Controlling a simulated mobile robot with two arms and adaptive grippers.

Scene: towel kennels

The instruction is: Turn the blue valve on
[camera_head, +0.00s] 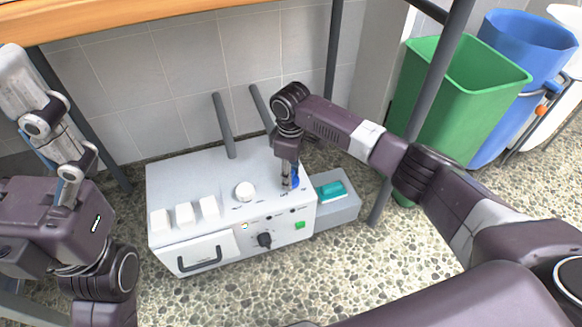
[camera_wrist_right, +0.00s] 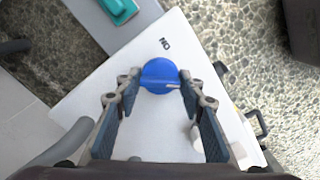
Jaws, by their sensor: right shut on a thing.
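The blue valve (camera_wrist_right: 160,76) is a round knob on the top of a white machine (camera_head: 190,165). In the right wrist view a pale pointer on it points to the right, and the letters "ON" are printed on the white panel beyond it. My right gripper (camera_wrist_right: 158,82) is shut on the valve, with a fingertip at each side. In the head view my right gripper (camera_head: 290,178) reaches down at the machine's right front and partly hides the valve (camera_head: 296,182). My left gripper (camera_head: 55,135) is at the far left, away from the machine; its opening is unclear.
The machine has a white round knob (camera_head: 245,191), several white blocks along its left front and two grey posts at the back. A grey box with a teal top (camera_head: 332,190) adjoins its right side. Green (camera_head: 455,95) and blue (camera_head: 530,45) bins stand back right. A wooden tabletop is above.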

